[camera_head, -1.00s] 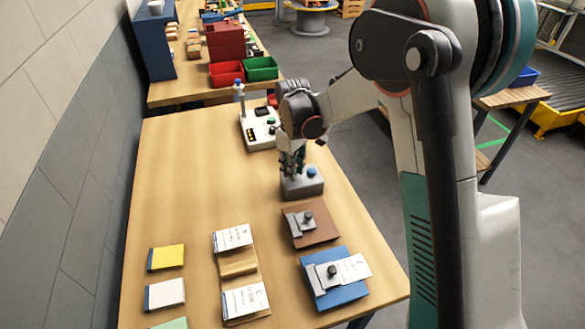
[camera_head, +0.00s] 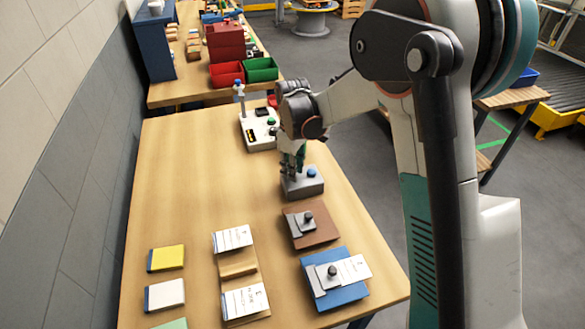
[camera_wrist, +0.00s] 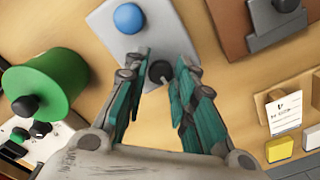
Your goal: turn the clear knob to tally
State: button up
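A grey box (camera_head: 302,186) with a blue button (camera_head: 312,173) stands on the wooden table below my gripper (camera_head: 292,165). In the wrist view, the grey box (camera_wrist: 108,22) shows its blue button (camera_wrist: 128,18) and a small round black knob (camera_wrist: 160,71). My gripper (camera_wrist: 163,65) has one finger on each side of the knob, with the fingertips apart. Whether either finger touches the knob is hard to tell. In the head view, the fingers hide the knob. No label for clear or tally is readable.
A white panel (camera_head: 260,143) with a green button and dark displays stands behind the box. A brown plate (camera_head: 316,236) and a blue plate (camera_head: 343,294), each with a clamp, lie in front. Cards and colored blocks lie front left. The table's left middle is clear.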

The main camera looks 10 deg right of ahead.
jog(key=shift+o, duration=1)
jog(key=shift+r, duration=0.1)
notch_tip(320, 180, up, 12)
